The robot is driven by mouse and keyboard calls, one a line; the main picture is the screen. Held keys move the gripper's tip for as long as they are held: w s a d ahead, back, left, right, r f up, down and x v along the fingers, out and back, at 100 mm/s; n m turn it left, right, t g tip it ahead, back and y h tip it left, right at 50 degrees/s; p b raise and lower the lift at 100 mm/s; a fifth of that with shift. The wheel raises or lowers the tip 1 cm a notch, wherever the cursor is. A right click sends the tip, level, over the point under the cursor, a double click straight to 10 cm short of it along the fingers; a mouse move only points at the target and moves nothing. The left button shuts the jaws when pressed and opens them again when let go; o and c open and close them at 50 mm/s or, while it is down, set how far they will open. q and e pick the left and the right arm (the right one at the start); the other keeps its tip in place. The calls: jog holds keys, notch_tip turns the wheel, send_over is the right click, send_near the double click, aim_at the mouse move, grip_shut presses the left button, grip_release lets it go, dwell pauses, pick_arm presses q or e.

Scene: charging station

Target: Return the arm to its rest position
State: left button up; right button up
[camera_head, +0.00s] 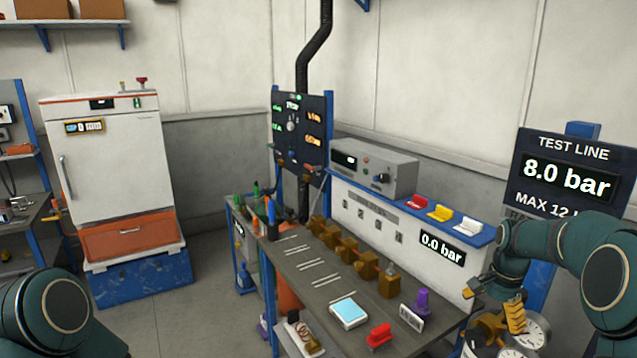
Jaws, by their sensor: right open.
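My right arm comes in from the right edge, dark green and bent. Its gripper (494,304) hangs at the bench's right end, with yellow-brown fingers spread open and nothing between them. It is in front of pressure gauges (528,328), partly covering them; I cannot tell whether it touches them. My left arm (48,318) shows only as dark green links in the bottom left corner. The left gripper is out of the picture.
The bench (318,262) holds a row of brass fittings (347,248), a light blue device (348,313), a red part (379,335) and a purple part (422,301). A "TEST LINE" display (567,178) reads 8.0 bar. A white cabinet (112,160) stands left, with clear floor before it.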

jog(key=s+a+f+n+t+y, duration=0.1)
jog(key=s+a+f+n, duration=0.2)
jog(key=a+f, duration=0.65)
jog(key=s+a+f+n+y, duration=0.1)
jog(key=s+a+f+n, duration=0.2)
jog(key=a+f, duration=0.65)
jog(key=s+a+f+n+y, duration=0.1)
jog(key=s+a+f+n, duration=0.2)
jog(key=s+a, duration=0.35)
jog(key=s+a+f+n+y, duration=0.1)
jog(key=s+a+f+n, duration=0.15)
jog(key=s+a, duration=0.45)
notch_tip(320, 180, down, 10)
jog(key=s+d+b, duration=0.1)
jog(key=b, duration=0.8)
jog(key=shift+s+d+f+t+h, duration=0.2)
jog(key=shift+f+t+h, duration=0.05)
jog(key=shift+t+h, duration=0.05)
